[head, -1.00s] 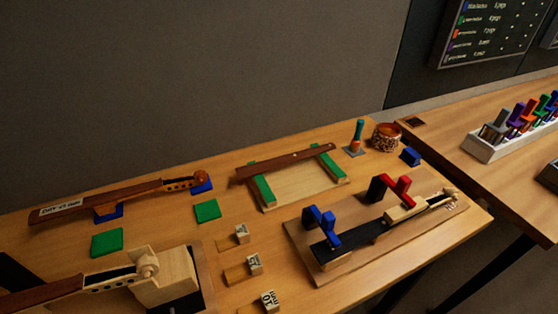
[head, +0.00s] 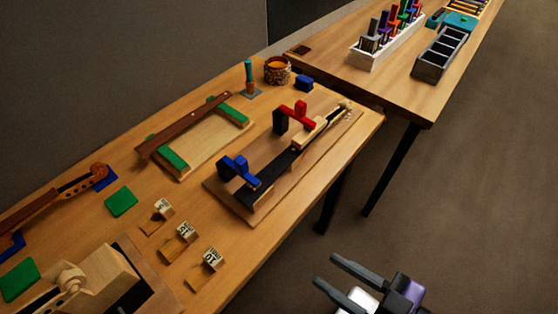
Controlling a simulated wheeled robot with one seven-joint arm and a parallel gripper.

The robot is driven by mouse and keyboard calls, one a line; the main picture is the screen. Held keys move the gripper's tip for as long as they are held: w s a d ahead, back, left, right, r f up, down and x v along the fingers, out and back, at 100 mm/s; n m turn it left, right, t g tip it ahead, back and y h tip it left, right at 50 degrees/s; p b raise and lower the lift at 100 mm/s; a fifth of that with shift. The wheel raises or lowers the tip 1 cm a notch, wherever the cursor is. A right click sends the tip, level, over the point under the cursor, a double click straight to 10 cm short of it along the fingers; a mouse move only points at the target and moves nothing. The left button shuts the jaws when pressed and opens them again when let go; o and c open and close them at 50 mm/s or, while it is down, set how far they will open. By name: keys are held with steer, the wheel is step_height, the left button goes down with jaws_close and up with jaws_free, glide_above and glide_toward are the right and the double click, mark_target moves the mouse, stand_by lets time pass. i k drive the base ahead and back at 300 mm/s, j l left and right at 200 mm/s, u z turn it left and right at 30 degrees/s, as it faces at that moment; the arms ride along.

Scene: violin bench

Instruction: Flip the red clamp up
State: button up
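The red clamp (head: 301,109) is at the far end of a wooden fixture board (head: 262,206) on the bench. The blue clamp (head: 238,168) sits at the near end of the same board. My gripper (head: 334,269) shows at the bottom of the head view, low over the floor and well short of the bench. Its two dark fingers are apart with nothing between them. It is far from the red clamp.
A green-padded cradle (head: 208,158) with a dark fingerboard lies left of the fixture. A woven bowl (head: 278,71), a blue block (head: 304,83) and a small teal-handled tool (head: 249,78) stand behind it. Several wooden blocks (head: 184,236) lie in front. A second table (head: 400,90) stands right.

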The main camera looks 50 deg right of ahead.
mark_target(299, 114)
steer(key=k+l, duration=0.25)
steer(key=l, duration=0.15)
steer(key=k+l, duration=0.2)
steer(key=l, duration=0.2)
steer(key=k+l, duration=0.25)
steer(key=l, duration=0.1)
